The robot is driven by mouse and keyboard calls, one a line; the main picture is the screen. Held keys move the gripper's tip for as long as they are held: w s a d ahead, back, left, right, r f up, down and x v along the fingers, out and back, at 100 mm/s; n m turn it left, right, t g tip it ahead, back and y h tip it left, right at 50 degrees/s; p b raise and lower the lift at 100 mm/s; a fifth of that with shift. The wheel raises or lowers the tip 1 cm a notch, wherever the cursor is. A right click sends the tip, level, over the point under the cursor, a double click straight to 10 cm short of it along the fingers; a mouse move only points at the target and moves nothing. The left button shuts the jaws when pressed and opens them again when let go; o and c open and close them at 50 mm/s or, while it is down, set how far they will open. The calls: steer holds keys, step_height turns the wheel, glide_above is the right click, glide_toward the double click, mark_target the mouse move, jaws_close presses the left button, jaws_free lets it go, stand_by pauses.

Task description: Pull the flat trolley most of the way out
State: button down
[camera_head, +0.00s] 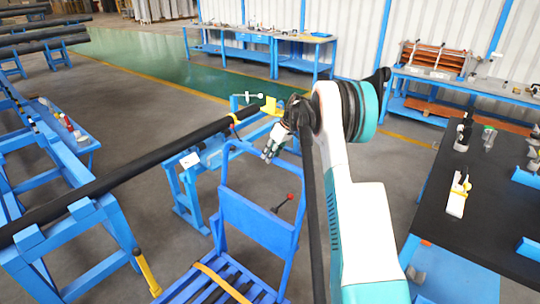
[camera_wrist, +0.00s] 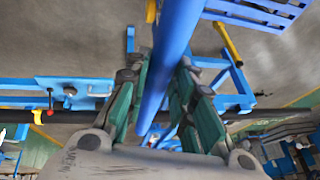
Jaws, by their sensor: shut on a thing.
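The blue flat trolley (camera_head: 255,222) stands in the lower middle of the head view. It has an upright handle frame with a panel, and a slatted bed (camera_head: 205,290) with a yellow strap at the bottom edge. My gripper (camera_head: 271,154) is at the top bar of the handle. In the wrist view, the blue handle tube (camera_wrist: 172,45) runs between the two fingers of my gripper (camera_wrist: 165,85), which are closed on it. The slatted bed also shows at the upper right there (camera_wrist: 262,12). The trolley's wheels are hidden.
A long black pipe (camera_head: 120,180) lies on blue stands (camera_head: 70,240) left of the trolley. A dark-topped table (camera_head: 480,210) with small items stands at the right. Blue workbenches (camera_head: 270,45) line the back. Grey floor (camera_head: 170,85) lies open behind the pipe.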

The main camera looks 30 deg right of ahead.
steer(key=c, duration=1.4)
jaws_free()
steer(key=shift+o, duration=0.2)
steer(key=v, duration=1.2)
